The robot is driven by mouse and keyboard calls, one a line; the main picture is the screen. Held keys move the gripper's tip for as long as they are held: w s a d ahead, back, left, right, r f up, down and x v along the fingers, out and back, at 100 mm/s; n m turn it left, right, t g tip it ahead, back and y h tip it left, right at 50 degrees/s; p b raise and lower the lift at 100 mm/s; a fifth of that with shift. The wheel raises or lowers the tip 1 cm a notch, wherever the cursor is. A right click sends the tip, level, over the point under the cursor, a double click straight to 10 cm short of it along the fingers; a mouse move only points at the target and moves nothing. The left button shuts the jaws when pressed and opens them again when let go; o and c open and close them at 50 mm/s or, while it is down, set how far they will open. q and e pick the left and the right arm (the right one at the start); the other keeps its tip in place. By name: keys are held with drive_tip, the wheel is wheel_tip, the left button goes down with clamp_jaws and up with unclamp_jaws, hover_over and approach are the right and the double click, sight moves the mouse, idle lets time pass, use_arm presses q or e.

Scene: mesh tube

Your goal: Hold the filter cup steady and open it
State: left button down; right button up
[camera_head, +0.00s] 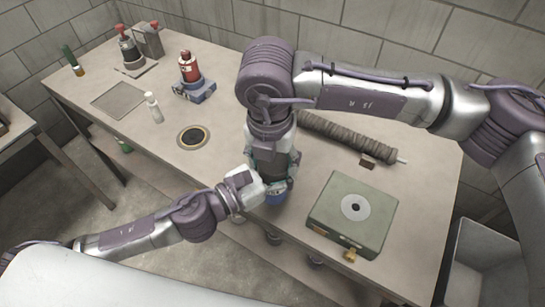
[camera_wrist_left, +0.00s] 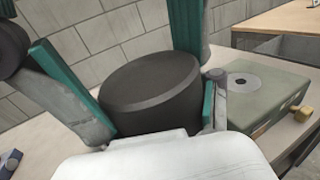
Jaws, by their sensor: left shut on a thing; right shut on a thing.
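The filter cup shows in the head view as a small blue part (camera_head: 275,198) below my grippers, near the table's front edge. The rest of it is hidden by the arms there. In the left wrist view a dark round body (camera_wrist_left: 150,90) stands between the teal-padded fingers of my left gripper (camera_wrist_left: 155,110), which is shut on it. My left gripper (camera_head: 265,188) reaches in from the left, low and level. My right gripper (camera_head: 272,174) points down from above at the same spot, shut on the cup. Its exact contact is hidden.
A green box burner (camera_head: 326,217) with a brass knob stands right of the cup. A long mesh-like roll (camera_head: 340,136) lies behind.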

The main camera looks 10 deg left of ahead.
drive_tip(key=o, duration=1.3)
drive_tip(key=shift+c, duration=0.2)
drive_tip(key=shift+r, duration=0.15)
drive_tip(key=shift+o, duration=0.3)
wheel_tip(320, 180, up, 4)
drive_tip(key=shift+r, duration=0.25)
wheel_tip(320, 180, up, 7)
drive_tip(key=g, duration=0.1)
drive_tip(key=shift+m, duration=0.3)
wheel_tip(320, 180, down, 12)
drive_tip(key=shift+r, duration=0.15)
